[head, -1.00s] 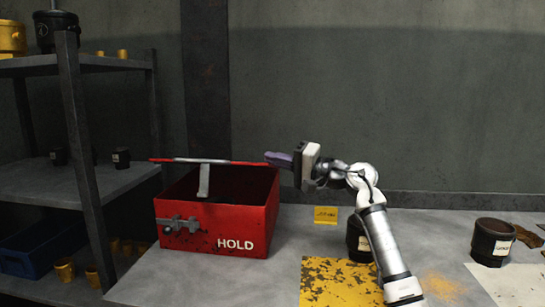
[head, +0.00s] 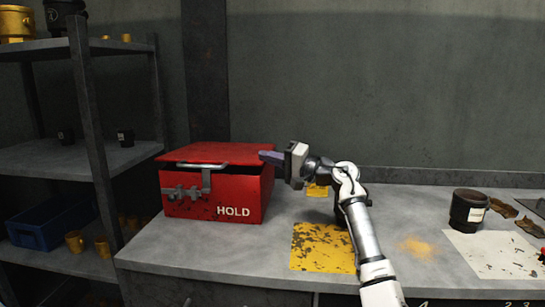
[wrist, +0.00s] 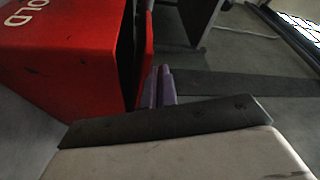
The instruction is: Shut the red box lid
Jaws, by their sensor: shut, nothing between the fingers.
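The red box (head: 245,197), marked HOLD, stands on the grey bench at the left. Its red lid (head: 225,152) is tilted down close to the rim, with a narrow dark gap still under it. A metal latch piece (head: 206,180) hangs from the lid's front edge. My gripper (head: 264,154) is shut and empty, its purple fingers at the lid's right edge; I cannot tell whether they touch it. In the wrist view, the fingers (wrist: 160,75) are together beside the lid (wrist: 143,60), and a dark gap shows between lid and box (wrist: 70,60).
A dark shelf rack (head: 90,160) with a blue bin (head: 50,225) and yellow cups stands left. A yellow worn patch (head: 322,247) lies on the bench before my arm. A black labelled pot (head: 468,210) and a pale sheet (head: 495,255) are at the right.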

